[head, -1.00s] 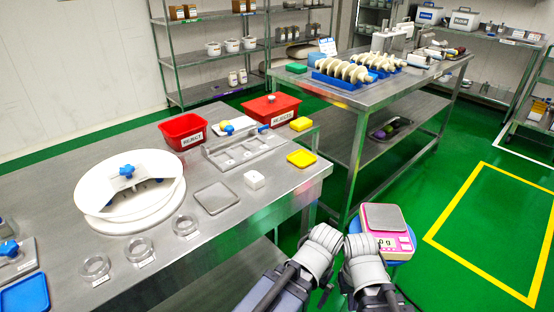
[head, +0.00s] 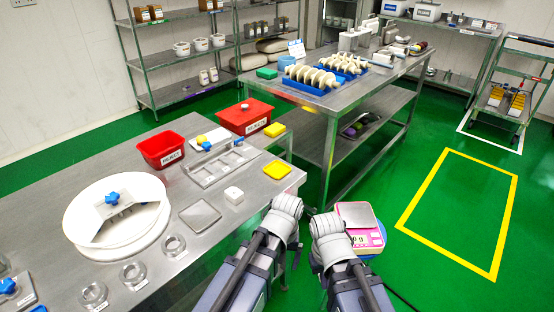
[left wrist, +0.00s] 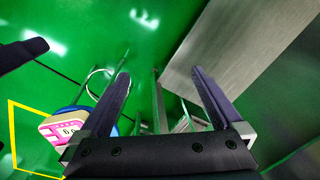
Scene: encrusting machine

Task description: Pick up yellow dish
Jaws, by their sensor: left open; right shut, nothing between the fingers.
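Two yellow dishes are at the right end of the near steel table in the head view. One flat yellow dish (head: 277,169) lies near the table's right edge; a second yellow dish (head: 274,130) sits farther back, beside a red bin. My left gripper (left wrist: 160,72) is open and empty in the left wrist view, over the green floor beside a steel table edge. In the head view my two arms end low in front, right of the near table and apart from both dishes; their fingers are hidden there. A dark tip of my right gripper (left wrist: 24,52) shows at the left wrist view's left edge.
A pink scale (head: 358,223) stands on a blue stool close to my right arm. The near table (head: 230,222) holds red bins (head: 162,149), a white round plate, a steel tray (head: 200,215) and a white block (head: 233,194).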

